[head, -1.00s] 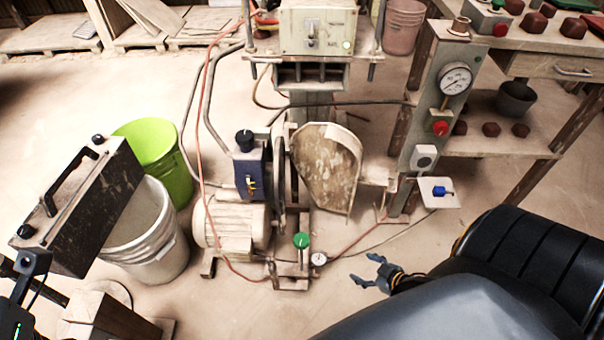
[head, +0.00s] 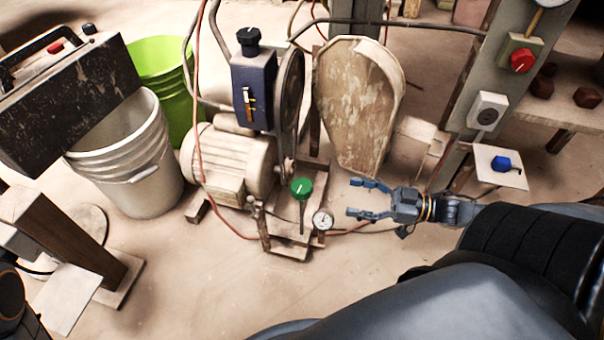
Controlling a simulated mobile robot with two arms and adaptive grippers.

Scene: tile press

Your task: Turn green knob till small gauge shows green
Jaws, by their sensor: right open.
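The green knob (head: 301,188) sits on top of a thin upright stem on a low metal stand, in the middle of the head view. A white line marks its top. The small gauge (head: 322,220) is just to the right of the stem and lower; its face is too small to read for colour. My right gripper (head: 358,199) is open and empty. Its fingers point left towards the knob, with a clear gap between fingertips and knob. My left gripper is not in view; a dark part of my own body shows at the lower left.
A tan motor (head: 226,165) and a blue box with a black knob (head: 249,40) stand left of the green knob. A worn belt guard (head: 357,105) rises behind. A red hose (head: 203,150) runs by the stand. White (head: 130,165) and green (head: 165,60) buckets stand left. Floor in front is clear.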

